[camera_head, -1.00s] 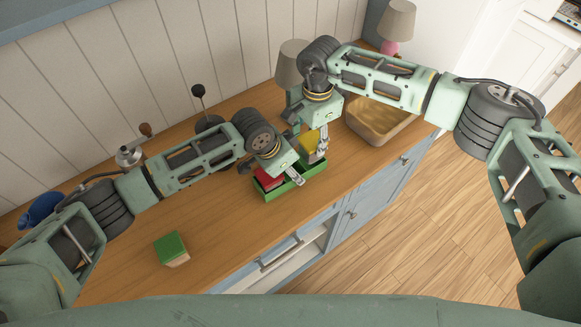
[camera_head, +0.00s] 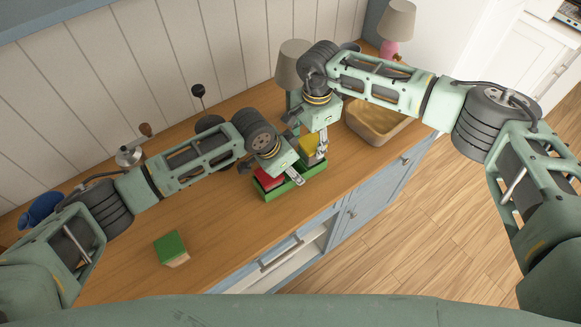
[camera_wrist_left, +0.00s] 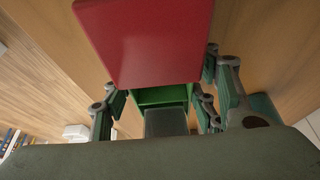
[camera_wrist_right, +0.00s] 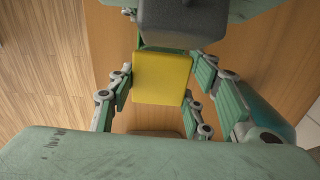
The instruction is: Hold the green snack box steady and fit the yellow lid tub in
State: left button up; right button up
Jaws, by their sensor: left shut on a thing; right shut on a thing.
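The green snack box (camera_head: 315,173) stands on the counter. A red-lidded tub (camera_head: 266,180) is in its left part, and its red lid (camera_wrist_left: 145,40) fills the top of the left wrist view. My left gripper (camera_head: 294,177) is shut on the green box at its near side. My right gripper (camera_head: 316,149) is shut on the yellow lid tub (camera_head: 308,141), holding it at the box's right part. The yellow lid (camera_wrist_right: 162,78) shows between the fingers in the right wrist view. The tub's lower part is hidden, so I cannot tell how deep it sits.
A green-lidded tub (camera_head: 172,247) stands on the counter at front left. A wooden tray (camera_head: 376,125) is right of the box. A lamp (camera_head: 292,66) stands behind my right gripper. A metal pot (camera_head: 130,156) and blue item (camera_head: 40,209) are at left.

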pick_arm(q)
jog(key=shift+s+f, duration=0.2)
jog(key=shift+f, duration=0.05)
pick_arm(e)
jog(key=shift+f, duration=0.5)
jog(key=shift+f, duration=0.1)
jog(key=shift+f, duration=0.4)
jog(key=o, duration=1.3)
jog(key=shift+c, duration=0.2)
